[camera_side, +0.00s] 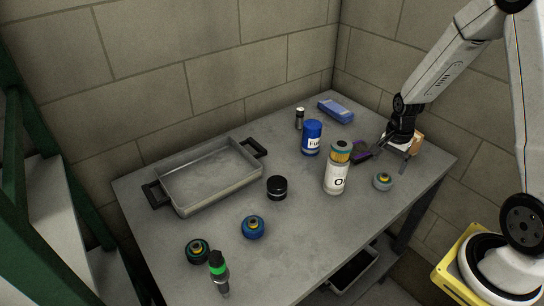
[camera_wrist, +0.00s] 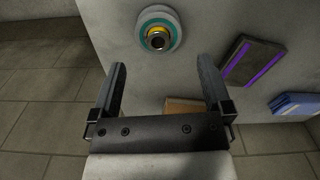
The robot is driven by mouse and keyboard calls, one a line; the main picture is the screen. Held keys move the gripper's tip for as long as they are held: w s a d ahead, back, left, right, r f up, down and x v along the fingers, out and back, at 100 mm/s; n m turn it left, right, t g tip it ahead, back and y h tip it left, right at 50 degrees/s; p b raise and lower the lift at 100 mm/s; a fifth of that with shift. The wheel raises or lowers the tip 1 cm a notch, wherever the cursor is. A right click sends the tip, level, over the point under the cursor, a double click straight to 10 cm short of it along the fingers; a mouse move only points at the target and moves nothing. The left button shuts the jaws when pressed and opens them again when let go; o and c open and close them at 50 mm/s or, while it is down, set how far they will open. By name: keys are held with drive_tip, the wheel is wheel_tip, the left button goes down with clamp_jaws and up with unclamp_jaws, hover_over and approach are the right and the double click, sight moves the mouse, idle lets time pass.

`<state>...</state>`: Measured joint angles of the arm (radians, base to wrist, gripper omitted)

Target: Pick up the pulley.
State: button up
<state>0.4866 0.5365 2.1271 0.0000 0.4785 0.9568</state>
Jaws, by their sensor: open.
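A small grey round part (camera_side: 383,181) with a teal ring and a yellowish centre lies on the table near its right edge; it looks like a pulley. It also shows in the wrist view, where its pale rim (camera_wrist: 176,38) is at the top, beyond the fingertips and roughly between their lines. My gripper (camera_side: 391,148) is above the table's right part, behind this part in the side view. In the wrist view my gripper (camera_wrist: 162,66) is open with nothing between its fingers. A blue round part (camera_side: 253,227) and a dark green-ringed one (camera_side: 197,251) have a similar shape.
A white canister (camera_side: 337,178) and a blue can (camera_side: 312,138) stand left of my gripper. A purple-striped dark box (camera_wrist: 238,62), a blue box (camera_wrist: 297,105) and a tan box (camera_wrist: 183,104) lie nearby. A grey tray (camera_side: 207,190) stands farther left.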

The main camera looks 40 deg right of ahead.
sight(385, 175)
drive_tip(key=shift+s+a+f, duration=0.1)
drive_tip(key=shift+a+f, duration=0.05)
drive_tip(key=shift+f, duration=2.45)
clamp_jaws()
drive_tip(key=shift+r, duration=0.2)
drive_tip(key=shift+r, duration=4.85)
